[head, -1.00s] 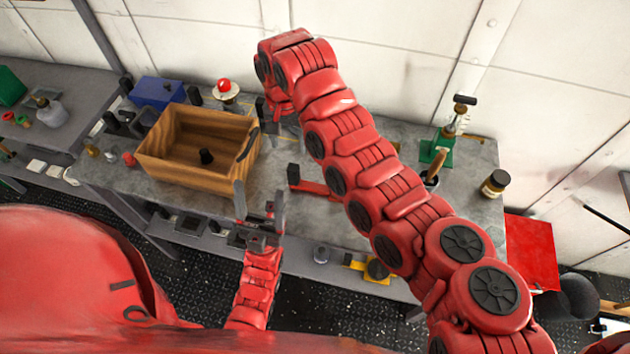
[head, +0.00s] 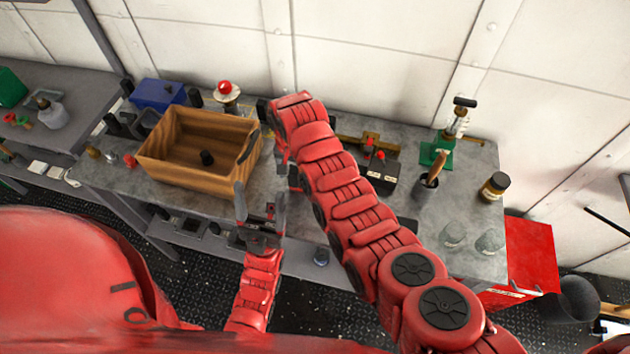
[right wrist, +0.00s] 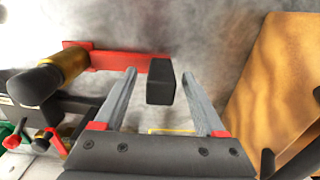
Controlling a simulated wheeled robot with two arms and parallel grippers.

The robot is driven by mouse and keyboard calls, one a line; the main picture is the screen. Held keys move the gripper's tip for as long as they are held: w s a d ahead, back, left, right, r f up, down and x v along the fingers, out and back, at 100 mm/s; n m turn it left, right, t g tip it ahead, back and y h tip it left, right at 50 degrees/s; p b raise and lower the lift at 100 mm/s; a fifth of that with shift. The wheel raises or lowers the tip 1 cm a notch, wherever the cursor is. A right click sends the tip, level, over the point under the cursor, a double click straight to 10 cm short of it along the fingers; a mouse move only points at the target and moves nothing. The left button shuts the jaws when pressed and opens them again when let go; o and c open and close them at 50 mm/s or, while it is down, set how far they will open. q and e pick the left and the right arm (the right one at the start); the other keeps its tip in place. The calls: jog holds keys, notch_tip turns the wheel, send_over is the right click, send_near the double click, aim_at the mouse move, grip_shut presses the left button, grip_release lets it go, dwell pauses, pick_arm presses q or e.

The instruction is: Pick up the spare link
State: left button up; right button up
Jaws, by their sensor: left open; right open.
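No part is clearly marked as the spare link, and I cannot tell which one it is. In the right wrist view a dark block (right wrist: 160,84) stands at the end of a red bar (right wrist: 118,61). My right gripper (right wrist: 159,75) is open, with the block in view between its fingers; I cannot tell whether they touch. In the head view my right arm hides most of the bar and that gripper. My left gripper (head: 260,196) is open and empty at the bench's front edge, in front of the wooden box (head: 170,172).
A small black piece (head: 207,157) lies inside the wooden box. A red-domed lamp (head: 226,92) and a blue box (head: 158,93) stand behind it.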

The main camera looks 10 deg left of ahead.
jog(key=shift+f, duration=0.85)
grip_shut()
